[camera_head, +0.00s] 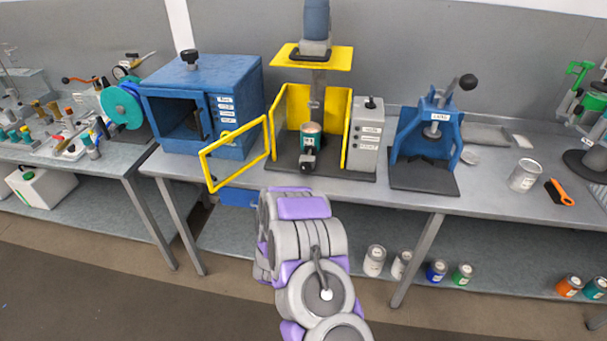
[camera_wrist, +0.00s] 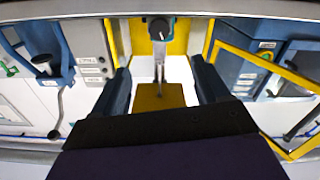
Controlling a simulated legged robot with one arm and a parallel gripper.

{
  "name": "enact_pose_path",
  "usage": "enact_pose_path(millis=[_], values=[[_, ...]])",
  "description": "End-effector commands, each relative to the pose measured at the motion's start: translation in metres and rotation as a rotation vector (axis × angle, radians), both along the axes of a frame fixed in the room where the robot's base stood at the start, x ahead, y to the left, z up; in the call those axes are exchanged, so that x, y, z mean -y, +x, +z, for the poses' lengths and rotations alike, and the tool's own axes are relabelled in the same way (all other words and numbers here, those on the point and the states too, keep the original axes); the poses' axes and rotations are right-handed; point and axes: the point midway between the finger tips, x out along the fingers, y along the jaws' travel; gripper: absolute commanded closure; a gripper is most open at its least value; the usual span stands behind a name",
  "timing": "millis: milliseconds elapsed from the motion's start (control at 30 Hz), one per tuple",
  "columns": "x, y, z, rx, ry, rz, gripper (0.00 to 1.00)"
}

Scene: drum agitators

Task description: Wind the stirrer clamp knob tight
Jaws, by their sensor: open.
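The stirrer stands in a yellow guard frame (camera_head: 347,130), with a blue-grey motor (camera_head: 316,20) above a yellow plate (camera_head: 338,58). A teal can (camera_head: 312,142) sits under its shaft, and a dark clamp knob (camera_head: 307,161) is at the can's front. The wrist view looks upside down; there the knob (camera_wrist: 158,27) is at top centre, with the shaft (camera_wrist: 159,62) and yellow plate (camera_wrist: 158,97) below it. My gripper (camera_wrist: 160,68) is open and empty, its dark fingers either side of the shaft in the picture, apart from the knob. In the head view my arm hides it.
The yellow guard door (camera_head: 237,152) is swung open to the left. A blue oven-like box (camera_head: 222,80) stands left, a grey control box (camera_head: 366,135) beside the stirrer, and a blue press (camera_head: 430,130) farther right. A grey can (camera_head: 523,176) and orange-handled brush (camera_head: 560,193) lie right.

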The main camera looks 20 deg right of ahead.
Motion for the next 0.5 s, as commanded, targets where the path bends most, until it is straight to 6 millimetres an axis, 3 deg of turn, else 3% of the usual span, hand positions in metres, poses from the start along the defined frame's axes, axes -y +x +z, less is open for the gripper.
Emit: enact_pose_path(millis=[500], values=[[0.046,0.066,-0.002,0.0,0.0,-0.003,0.25]])
